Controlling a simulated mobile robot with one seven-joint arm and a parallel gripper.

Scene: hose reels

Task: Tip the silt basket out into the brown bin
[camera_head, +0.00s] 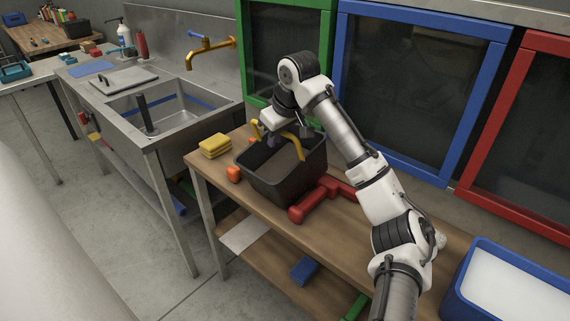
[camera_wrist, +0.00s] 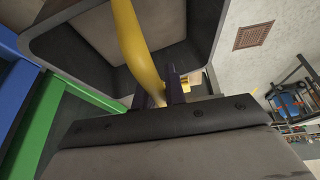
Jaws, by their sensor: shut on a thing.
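The silt basket (camera_head: 290,187) is a black, square tub with a brown-grey fill and a yellow handle (camera_head: 292,146). It is at the wooden bench, roughly upright; I cannot tell whether it rests on the top or is just above it. My gripper (camera_head: 272,137) is over the basket's far left part, shut on the yellow handle. In the wrist view, the handle (camera_wrist: 131,40) runs between the dark fingers (camera_wrist: 173,88), and the basket's wall (camera_wrist: 203,28) shows behind. I cannot make out a brown bin in either view.
Yellow sponges (camera_head: 214,146) and an orange item (camera_head: 233,174) are left of the basket, a red tool (camera_head: 312,203) is in front right. A steel sink (camera_head: 170,118) stands left, a blue tray (camera_head: 515,285) lower right. Framed panels (camera_head: 345,90) stand behind.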

